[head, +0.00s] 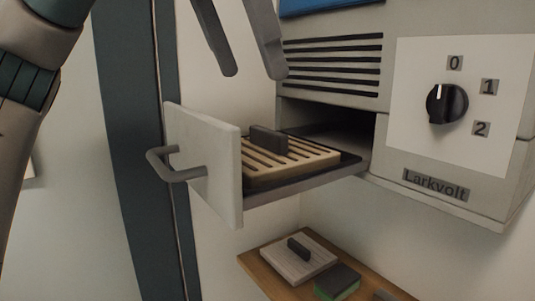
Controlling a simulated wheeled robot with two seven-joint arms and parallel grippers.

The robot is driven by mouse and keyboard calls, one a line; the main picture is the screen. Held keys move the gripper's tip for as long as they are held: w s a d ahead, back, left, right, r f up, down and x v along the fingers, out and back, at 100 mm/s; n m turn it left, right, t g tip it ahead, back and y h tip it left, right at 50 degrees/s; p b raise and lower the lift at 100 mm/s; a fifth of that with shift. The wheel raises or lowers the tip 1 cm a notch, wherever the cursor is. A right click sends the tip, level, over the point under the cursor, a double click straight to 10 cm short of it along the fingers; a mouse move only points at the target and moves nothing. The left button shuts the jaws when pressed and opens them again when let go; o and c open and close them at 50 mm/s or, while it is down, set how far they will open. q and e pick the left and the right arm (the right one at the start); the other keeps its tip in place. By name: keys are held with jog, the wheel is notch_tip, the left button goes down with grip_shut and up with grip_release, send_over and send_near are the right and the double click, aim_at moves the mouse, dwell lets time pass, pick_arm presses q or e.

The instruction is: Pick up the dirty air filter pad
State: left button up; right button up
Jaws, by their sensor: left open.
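The dirty air filter pad (277,161) is tan and slatted, with a dark raised grip (268,140) on top. It lies in the pulled-out drawer (219,189) of the grey unit. My left gripper (252,76) is open and empty above the pad, its two fingers pointing down, apart from the pad. A paler slatted pad (287,265) with a dark grip lies on a wooden shelf below. My right gripper is not in view.
The drawer's white front has a grey handle (172,166) sticking out to the left. The unit's body (395,195), marked Larkvolt, has a black knob (447,103) at right. A green-and-dark block (337,282) lies on the wooden shelf (256,274).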

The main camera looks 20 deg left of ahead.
pick_arm(q)
send_over(266, 130)
jog(key=s+a, duration=0.1)
jog(key=shift+s+f, duration=0.1)
jog(key=shift+f, duration=1.95)
jog(key=shift+f+p, duration=0.35)
jog(key=shift+f, duration=0.4)
jog(key=shift+f+p, duration=0.3)
jog(key=shift+f, duration=0.05)
jog(key=shift+p+x, duration=0.4)
jog(key=shift+x, duration=0.65)
jog(key=shift+f, duration=0.55)
jog(key=shift+d, duration=0.1)
jog(key=c, duration=1.2)
